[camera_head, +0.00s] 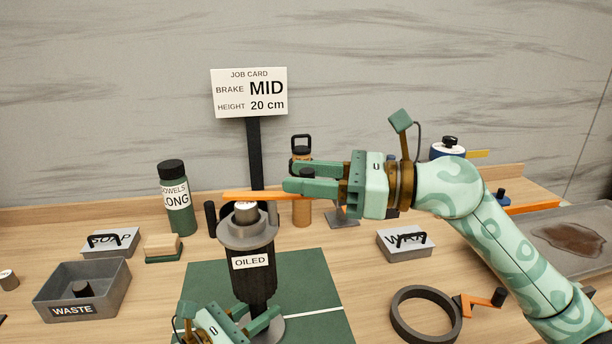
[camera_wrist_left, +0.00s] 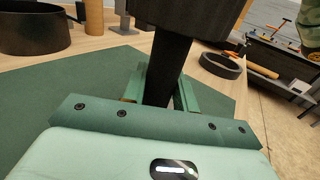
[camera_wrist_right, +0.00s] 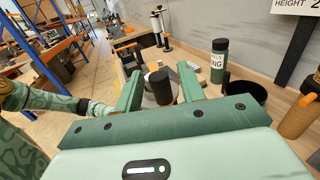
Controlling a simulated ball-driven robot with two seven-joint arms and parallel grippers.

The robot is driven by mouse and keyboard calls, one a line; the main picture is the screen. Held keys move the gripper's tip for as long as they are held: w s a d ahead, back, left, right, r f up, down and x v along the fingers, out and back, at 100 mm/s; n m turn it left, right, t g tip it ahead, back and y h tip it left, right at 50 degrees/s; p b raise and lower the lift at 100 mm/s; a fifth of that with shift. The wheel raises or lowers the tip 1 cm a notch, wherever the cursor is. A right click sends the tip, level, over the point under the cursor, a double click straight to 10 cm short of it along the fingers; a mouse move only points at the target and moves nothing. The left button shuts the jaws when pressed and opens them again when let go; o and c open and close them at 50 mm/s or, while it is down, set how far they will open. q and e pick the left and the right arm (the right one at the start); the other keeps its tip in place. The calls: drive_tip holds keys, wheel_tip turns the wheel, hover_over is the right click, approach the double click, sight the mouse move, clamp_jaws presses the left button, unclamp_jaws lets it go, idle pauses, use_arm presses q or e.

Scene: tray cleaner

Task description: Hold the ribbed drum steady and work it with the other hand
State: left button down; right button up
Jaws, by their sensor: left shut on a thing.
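The dark drum (camera_head: 253,282), labelled OILED, stands upright on the green mat (camera_head: 315,275), with a grey collar and pale hub on top. Ribs are not clear. My left gripper (camera_head: 250,322) is low at its front, shut on its dark narrow lower part; the left wrist view shows this part (camera_wrist_left: 165,75) between the fingers. An orange bar (camera_head: 250,196) lies across the drum's top. My right gripper (camera_head: 290,177) is above and right of the hub, fingers apart. In its wrist view a black cylinder (camera_wrist_right: 160,88) shows between the fingers with small gaps; its contact is unclear.
A waste bin (camera_head: 100,305) and grey lidded box (camera_head: 110,242) are at left. A green bottle (camera_head: 175,205) and the job card (camera_head: 250,92), reading MID, 20 cm, are behind. At right are a dark ring (camera_head: 396,312), an orange crank (camera_head: 468,302) and another box (camera_head: 405,245).

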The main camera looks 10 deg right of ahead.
drive_tip(key=shift+w+a, duration=0.1)
drive_tip(key=shift+a, duration=0.1)
clamp_jaws()
drive_tip(key=shift+w+n+g+y, duration=0.3)
drive_tip(key=shift+n+g, duration=0.25)
drive_tip(key=shift+g, duration=0.35)
drive_tip(key=shift+w+n+g+y, duration=0.25)
drive_tip(key=shift+n+g, duration=0.3)
drive_tip(key=shift+g, duration=0.35)
unclamp_jaws()
drive_tip(key=s+d, duration=0.2)
drive_tip(key=d, duration=1)
drive_tip(key=shift+s, duration=0.1)
